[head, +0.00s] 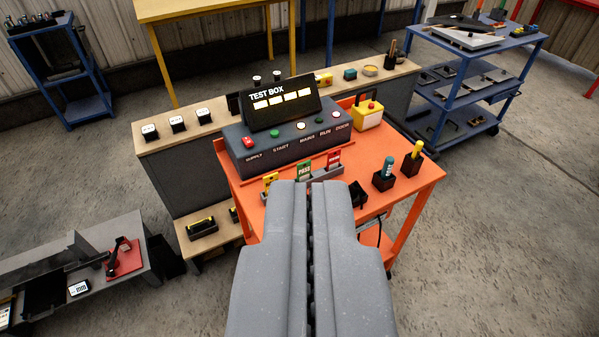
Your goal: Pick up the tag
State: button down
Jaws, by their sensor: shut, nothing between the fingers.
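Three tags stand in a grey rack (328,172) at the front of the orange table: a yellow tag (270,181) at left, a green tag (304,171) reading PASS in the middle, and a red tag (334,159) at right. My gripper (310,184) is shut and empty, pointing toward the rack. In the picture its tips overlap the space just below the green tag. I cannot tell the height gap between them. The gripper hides part of the rack and the table's near side.
A test box (290,130) with buttons stands behind the rack on the orange table (415,184). A yellow box with a red button (368,114), a teal-handled tool (387,168) and a yellow-handled tool (414,155) in black holders stand to the right. A wooden-topped bench (185,141) is behind.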

aim_at(333, 159)
jog(key=z, duration=1.35)
jog(key=i, duration=2.85)
jog(key=u, duration=1.85)
